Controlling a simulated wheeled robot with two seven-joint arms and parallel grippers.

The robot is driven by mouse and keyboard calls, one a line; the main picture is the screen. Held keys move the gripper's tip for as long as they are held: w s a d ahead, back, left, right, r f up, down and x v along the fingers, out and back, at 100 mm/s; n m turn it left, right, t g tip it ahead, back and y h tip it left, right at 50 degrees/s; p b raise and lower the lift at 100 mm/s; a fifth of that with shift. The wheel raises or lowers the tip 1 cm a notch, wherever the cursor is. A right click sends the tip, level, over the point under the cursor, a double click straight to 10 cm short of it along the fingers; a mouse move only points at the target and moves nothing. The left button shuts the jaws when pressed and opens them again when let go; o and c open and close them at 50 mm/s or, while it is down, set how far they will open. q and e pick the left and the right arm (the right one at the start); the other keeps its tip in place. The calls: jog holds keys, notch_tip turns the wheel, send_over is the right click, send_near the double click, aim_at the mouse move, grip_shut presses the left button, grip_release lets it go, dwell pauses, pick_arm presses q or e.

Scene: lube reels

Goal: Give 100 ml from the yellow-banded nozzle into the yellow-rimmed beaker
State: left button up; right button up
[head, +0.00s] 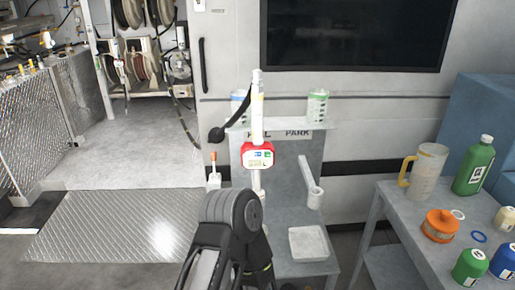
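A white upright nozzle-like tube (257,120) with a faint yellowish mark stands in the middle of the head view. A red-cased meter (258,156) with a small display is on it. I cannot read the display. One dark arm of mine rises in front of its lower end. Its fingers are hidden, so I cannot tell whether it holds the tube. A green-rimmed beaker (317,105) and a blue-rimmed beaker (238,99) stand on a shelf behind. A yellow-rimmed beaker is not clearly seen; the tube covers the shelf's middle. Neither gripper's fingers show.
The shelf (289,126) is on a grey stand with a pale square tray (308,243) lower down. A table (393,209) at right holds a jug (427,173), a green bottle (474,166) and an orange container (440,226). Hose reels (140,58) are at back left. Floor at left is clear.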

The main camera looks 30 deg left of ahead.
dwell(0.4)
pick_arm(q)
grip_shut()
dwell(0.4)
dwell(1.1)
